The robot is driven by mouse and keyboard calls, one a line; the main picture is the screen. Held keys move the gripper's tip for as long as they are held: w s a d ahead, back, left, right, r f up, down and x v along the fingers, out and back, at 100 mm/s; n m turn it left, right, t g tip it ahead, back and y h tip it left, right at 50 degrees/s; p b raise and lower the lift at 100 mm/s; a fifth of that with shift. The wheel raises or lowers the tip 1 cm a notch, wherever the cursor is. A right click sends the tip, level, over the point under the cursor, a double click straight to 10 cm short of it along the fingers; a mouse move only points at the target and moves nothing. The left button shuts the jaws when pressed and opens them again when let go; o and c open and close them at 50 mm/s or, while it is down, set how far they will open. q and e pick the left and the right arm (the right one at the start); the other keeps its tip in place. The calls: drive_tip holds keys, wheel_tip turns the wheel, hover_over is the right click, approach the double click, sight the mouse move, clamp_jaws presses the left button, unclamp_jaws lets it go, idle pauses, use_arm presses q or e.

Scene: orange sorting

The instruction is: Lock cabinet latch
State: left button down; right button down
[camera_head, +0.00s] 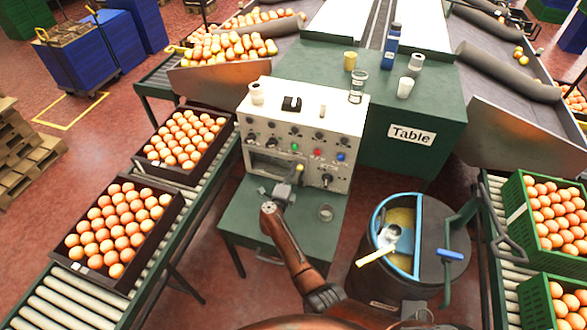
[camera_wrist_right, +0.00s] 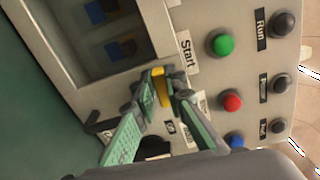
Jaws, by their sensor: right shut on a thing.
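The cabinet is a pale control box (camera_head: 345,118) on the small green table, with knobs and coloured buttons on its front. It fills much of the right wrist view (camera_wrist_right: 215,75), with a dark window at upper left. My right gripper (camera_head: 295,175) is at the lower front of the cabinet. In the right wrist view its green fingers (camera_wrist_right: 162,88) are closed around a small yellow piece (camera_wrist_right: 160,84), which looks like the latch, beside the window's edge. The fingers hide part of it, so I cannot tell its exact turn. My left gripper is not in view.
Green, red and blue buttons (camera_wrist_right: 232,102) sit close to the fingers. A barrel (camera_head: 440,265) stands at right. Orange crates (camera_head: 95,275) line the left conveyor.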

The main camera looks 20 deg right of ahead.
drive_tip(key=shift+w+a+n, duration=0.1)
drive_tip(key=shift+a+n, duration=0.1)
drive_tip(key=shift+n, duration=0.3)
drive_tip(key=c, duration=2.2)
unclamp_jaws()
drive_tip(key=shift+o, duration=1.2)
drive_tip(key=shift+d, duration=0.15)
